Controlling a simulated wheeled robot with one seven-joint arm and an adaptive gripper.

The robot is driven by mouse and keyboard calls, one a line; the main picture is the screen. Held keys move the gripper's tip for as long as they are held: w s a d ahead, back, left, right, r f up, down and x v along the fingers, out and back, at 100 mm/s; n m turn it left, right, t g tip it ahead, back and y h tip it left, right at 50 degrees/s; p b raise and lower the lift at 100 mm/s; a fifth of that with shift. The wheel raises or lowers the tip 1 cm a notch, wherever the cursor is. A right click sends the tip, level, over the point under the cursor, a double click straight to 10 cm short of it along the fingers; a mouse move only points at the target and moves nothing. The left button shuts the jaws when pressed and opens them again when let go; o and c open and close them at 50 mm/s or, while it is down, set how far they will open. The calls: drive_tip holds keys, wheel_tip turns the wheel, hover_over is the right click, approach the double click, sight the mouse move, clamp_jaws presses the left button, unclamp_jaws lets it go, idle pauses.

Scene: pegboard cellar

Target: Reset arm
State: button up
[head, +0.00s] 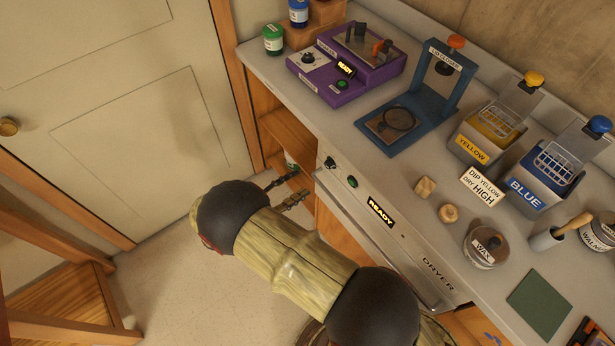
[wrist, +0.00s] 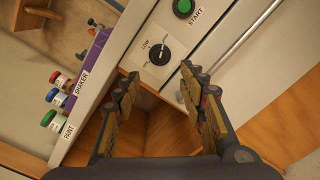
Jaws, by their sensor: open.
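My gripper (head: 299,183) is at the left end of the counter, below its front edge and in front of the open shelf. It also shows in the wrist view (wrist: 160,76), where its two fingers are spread apart with nothing between them. My arm stretches across the lower middle of the head view. Past the fingertips in the wrist view are the dryer's black knob (wrist: 160,53) and green START button (wrist: 183,8). No object is held.
The counter holds a purple shaker (head: 322,75), a blue loctuary-like stand (head: 430,105), yellow (head: 474,150) and blue (head: 526,184) dip tanks, a wax tin (head: 485,248) and two small wooden pieces. The dryer (head: 395,230) reads READY. A door (head: 130,110) and open floor lie left.

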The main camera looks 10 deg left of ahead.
drive_tip(key=shift+s+a, duration=0.5)
drive_tip(key=shift+s, duration=0.05)
drive_tip(key=s+d+f+n+g, duration=0.1)
drive_tip(key=s+d+f+g, duration=0.3)
drive_tip(key=s+d+f, duration=0.15)
drive_tip(key=s+d+r+m+g+y, duration=0.1)
drive_tip(key=s+d+r+m+g, duration=0.1)
drive_tip(key=s+d+r+g, duration=0.3)
drive_tip(key=s+d+r+m+y, duration=0.1)
drive_tip(key=d+r+m+y, duration=0.2)
drive_tip(key=d+r+m, duration=0.2)
drive_tip(key=s+d+r+m+y, duration=0.2)
drive_tip(key=d+r+m+y, duration=0.2)
drive_tip(key=d+r, duration=0.6)
drive_tip(key=s+d+r+m+t+y+p, duration=0.1)
drive_tip(key=d+r+m+y, duration=0.3)
drive_tip(key=r, duration=1.3)
drive_tip(key=s+d+m, duration=0.1)
drive_tip(key=d+m, duration=0.2)
drive_tip(key=d, duration=0.1)
drive_tip(key=shift+d+r, duration=0.15)
drive_tip(key=shift+d, duration=0.2)
